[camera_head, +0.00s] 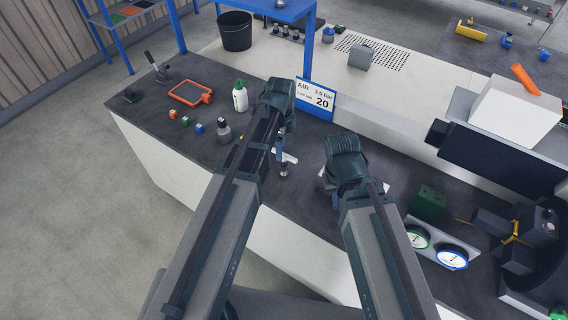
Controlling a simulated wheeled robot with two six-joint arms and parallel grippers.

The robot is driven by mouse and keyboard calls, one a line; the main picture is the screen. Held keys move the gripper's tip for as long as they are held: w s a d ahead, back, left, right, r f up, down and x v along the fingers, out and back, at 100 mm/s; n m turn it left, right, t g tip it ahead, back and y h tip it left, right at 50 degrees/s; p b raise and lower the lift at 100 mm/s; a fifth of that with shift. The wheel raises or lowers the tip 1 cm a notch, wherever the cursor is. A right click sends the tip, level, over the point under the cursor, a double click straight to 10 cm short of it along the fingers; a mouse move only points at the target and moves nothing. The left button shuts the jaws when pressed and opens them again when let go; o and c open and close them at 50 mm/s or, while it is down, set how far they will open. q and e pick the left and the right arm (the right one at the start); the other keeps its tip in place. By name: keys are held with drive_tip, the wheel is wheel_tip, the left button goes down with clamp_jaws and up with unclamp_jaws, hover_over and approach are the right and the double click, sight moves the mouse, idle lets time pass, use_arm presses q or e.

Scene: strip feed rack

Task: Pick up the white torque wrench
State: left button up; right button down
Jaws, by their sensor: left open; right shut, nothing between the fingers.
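My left gripper (283,130) points down over the dark bench top, largely covered by its own arm; it is open. A white piece (290,158) shows just below it and may be part of the white torque wrench; the rest is hidden, and I cannot tell whether they touch. My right gripper (328,172) is shut and empty, lower right of the left one, with its fingers mostly hidden behind its wrist. Another pale flat patch on the bench shows beside it, too covered to identify.
An orange frame (173,93), a white bottle with a green cap (240,97) and small colored blocks (185,121) stand left. An AIR sign (316,101) stands behind the grippers. A green box (428,203) and round gauges (452,258) are at the right.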

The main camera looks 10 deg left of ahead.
sight(284, 154)
use_arm(q)
drive_tip(key=f+b, duration=0.2)
drive_tip(key=d+f+b, duration=0.1)
drive_tip(key=f+b, duration=0.2)
drive_tip(key=shift+s+f, duration=0.15)
clamp_jaws()
idle(0.4)
